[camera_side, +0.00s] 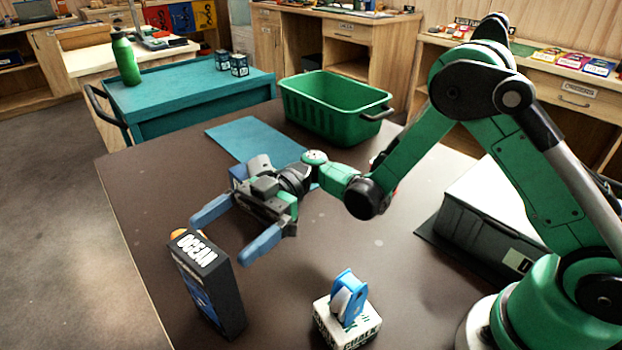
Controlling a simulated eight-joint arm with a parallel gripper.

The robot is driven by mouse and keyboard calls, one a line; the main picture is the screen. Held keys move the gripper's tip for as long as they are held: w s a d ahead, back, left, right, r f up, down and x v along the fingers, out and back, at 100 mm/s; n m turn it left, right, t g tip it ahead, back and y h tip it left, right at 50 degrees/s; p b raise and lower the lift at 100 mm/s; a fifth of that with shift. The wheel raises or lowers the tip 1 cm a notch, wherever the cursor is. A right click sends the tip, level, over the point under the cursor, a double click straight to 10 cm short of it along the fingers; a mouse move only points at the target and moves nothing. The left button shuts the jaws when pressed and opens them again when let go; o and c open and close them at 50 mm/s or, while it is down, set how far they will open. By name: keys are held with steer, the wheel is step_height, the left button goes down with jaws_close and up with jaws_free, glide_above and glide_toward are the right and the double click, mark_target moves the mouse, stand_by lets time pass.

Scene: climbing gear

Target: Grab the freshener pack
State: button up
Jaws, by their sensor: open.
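The freshener pack appears to be the dark upright box (222,297) marked "OCEAN" in white, with a blue picture on its front and a bit of orange at its top left. It stands on the brown table at the lower left. My gripper (219,242) is open, with its two blue fingers spread and pointing toward the box's upper part.
A white chalk block (347,326) with a blue-and-white item (348,298) on it stands to the box's right. A teal mat (248,138) and green basket (335,108) lie behind my gripper. A dark case (480,228) is at right. The table's left edge is near the box.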

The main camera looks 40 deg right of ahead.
mark_target(211, 244)
steer(key=shift+x, duration=2.35)
steer(key=c, duration=1.4)
steer(key=shift+r, duration=0.1)
